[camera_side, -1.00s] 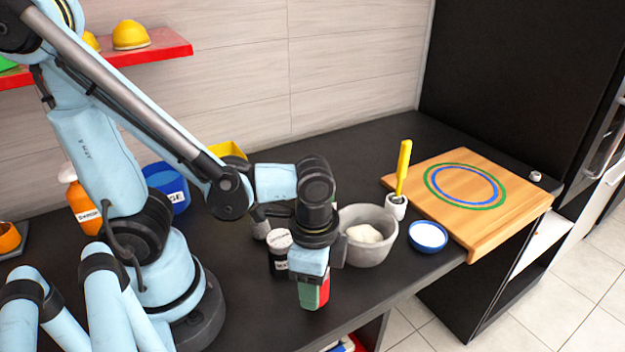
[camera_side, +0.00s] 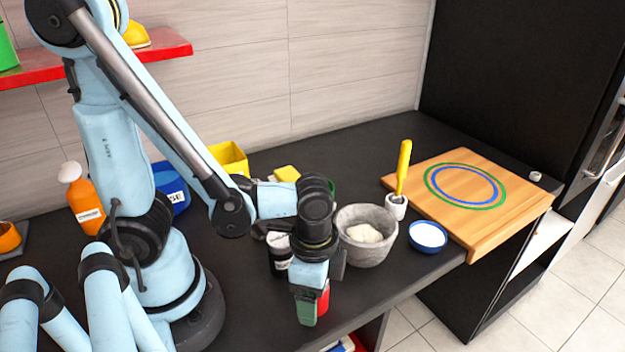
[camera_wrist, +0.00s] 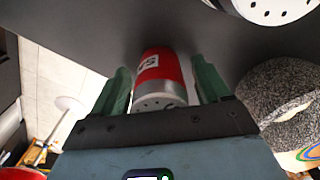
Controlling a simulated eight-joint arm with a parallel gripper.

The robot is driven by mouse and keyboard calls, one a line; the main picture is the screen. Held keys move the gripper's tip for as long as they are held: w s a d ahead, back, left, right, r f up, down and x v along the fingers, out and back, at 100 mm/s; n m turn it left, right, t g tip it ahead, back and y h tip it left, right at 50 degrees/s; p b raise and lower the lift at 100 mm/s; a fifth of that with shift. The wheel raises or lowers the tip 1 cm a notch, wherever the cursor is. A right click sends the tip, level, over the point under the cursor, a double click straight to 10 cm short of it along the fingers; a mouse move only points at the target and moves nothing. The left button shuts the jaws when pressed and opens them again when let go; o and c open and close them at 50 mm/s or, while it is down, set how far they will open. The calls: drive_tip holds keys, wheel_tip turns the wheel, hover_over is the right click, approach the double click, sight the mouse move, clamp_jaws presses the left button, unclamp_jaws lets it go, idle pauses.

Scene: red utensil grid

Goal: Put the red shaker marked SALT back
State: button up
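The red shaker (camera_wrist: 160,72) stands between my fingers in the wrist view. Its grey perforated cap faces the camera, and part of a white label with dark letters shows on its side; the full word is not readable. In the side view the shaker (camera_side: 324,299) is mostly hidden behind my gripper, near the counter's front edge. My gripper (camera_wrist: 160,85) points down, with one green finger on each side of the shaker. The fingers look open, with narrow gaps beside the shaker. In the side view my gripper (camera_side: 310,305) is low over the counter.
A dark jar with a pale lid (camera_side: 279,255) is close left of my gripper. A grey stone bowl (camera_side: 366,240) holding something white is close right. A blue-rimmed dish (camera_side: 428,236), a yellow-handled brush (camera_side: 402,172) and a wooden board (camera_side: 500,215) lie further right.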

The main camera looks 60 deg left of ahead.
drive_tip(key=shift+r, duration=0.15)
drive_tip(key=shift+r, duration=5.95)
drive_tip(key=w+a+r+n+t, duration=0.1)
drive_tip(key=w+a+n+t, duration=0.6)
drive_tip(key=w+a+n, duration=0.1)
drive_tip(key=shift+a+n, duration=0.5)
drive_tip(key=shift+a, duration=0.05)
